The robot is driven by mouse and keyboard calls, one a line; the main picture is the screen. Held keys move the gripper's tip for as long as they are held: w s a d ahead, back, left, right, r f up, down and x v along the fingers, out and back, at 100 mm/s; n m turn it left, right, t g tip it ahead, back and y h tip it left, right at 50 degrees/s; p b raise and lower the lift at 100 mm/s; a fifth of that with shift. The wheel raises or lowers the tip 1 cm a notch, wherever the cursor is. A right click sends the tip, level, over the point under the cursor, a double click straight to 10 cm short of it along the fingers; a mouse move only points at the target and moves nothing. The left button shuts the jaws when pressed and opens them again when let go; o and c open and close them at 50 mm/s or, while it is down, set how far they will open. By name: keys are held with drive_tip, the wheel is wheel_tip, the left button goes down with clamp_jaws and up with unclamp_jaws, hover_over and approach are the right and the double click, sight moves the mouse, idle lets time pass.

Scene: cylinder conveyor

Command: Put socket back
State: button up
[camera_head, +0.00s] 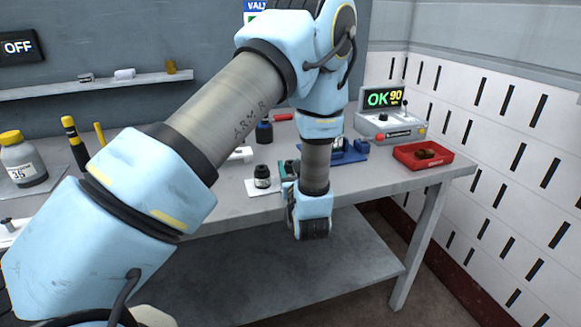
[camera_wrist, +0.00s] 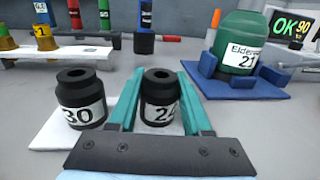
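A black socket labelled 24 (camera_wrist: 160,95) stands upright between the two teal fingers of my gripper (camera_wrist: 161,74) in the wrist view. Narrow gaps show between it and the fingers, so the gripper looks open around it. A second black socket labelled 30 (camera_wrist: 82,98) stands upright just left of the left finger. It also shows in the head view (camera_head: 262,177) on a white card (camera_head: 252,190). My gripper (camera_head: 288,168) is low over the table's front edge there, and the arm mostly hides the socket labelled 24.
A green bottle (camera_wrist: 237,40) stands in a blue holder (camera_wrist: 245,88) to the right. A red tray (camera_head: 425,155) and a device reading OK 90 (camera_head: 388,125) are at the table's right end. A white rack (camera_wrist: 60,53) with small coloured parts is behind on the left.

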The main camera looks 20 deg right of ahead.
drive_tip(key=o, duration=0.4)
drive_tip(key=shift+c, duration=0.2)
